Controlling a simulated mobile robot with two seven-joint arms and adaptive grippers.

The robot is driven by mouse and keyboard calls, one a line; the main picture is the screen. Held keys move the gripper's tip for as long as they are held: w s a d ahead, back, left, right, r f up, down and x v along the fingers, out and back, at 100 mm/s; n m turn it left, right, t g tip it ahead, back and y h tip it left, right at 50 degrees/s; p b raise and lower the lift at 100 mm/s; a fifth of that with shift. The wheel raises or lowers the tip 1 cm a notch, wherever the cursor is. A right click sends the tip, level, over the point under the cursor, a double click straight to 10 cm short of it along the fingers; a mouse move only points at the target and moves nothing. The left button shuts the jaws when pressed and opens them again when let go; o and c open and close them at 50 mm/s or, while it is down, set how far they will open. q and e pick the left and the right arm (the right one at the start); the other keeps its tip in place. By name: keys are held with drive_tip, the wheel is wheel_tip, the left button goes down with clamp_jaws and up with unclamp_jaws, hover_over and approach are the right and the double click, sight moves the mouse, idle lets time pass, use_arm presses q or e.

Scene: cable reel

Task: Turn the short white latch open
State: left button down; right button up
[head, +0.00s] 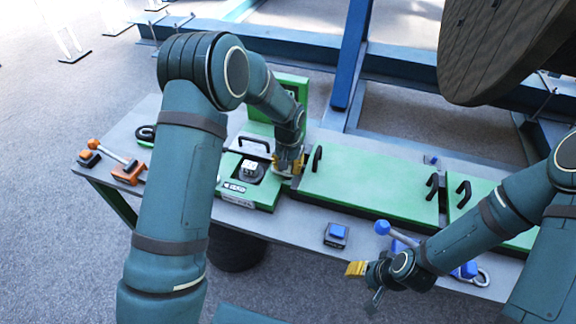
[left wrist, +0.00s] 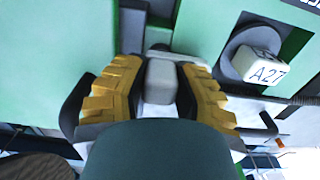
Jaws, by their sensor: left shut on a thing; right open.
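The short white latch (left wrist: 161,82) is a pale, blocky handle in the middle of the left wrist view. My left gripper (left wrist: 160,88) has its two yellow ribbed fingers on either side of it, shut on it. In the head view my left gripper (head: 290,163) is at the right edge of the green box (head: 262,193), and the latch is hidden there. My right gripper (head: 358,271) is open and empty in front of the bench's front edge.
A white block marked A27 (left wrist: 259,67) sits on a round grey knob beside the latch. Green panels with black handles (head: 365,185) lie to the right on the grey bench (head: 300,213). A blue button box (head: 336,235), blue-knobbed lever (head: 383,228) and orange-ended lever (head: 113,154) stand along it.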

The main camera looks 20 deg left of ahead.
use_arm(q)
drive_tip(key=shift+s+f, duration=0.1)
drive_tip(key=c, duration=0.7)
unclamp_jaws()
wheel_tip(320, 180, up, 12)
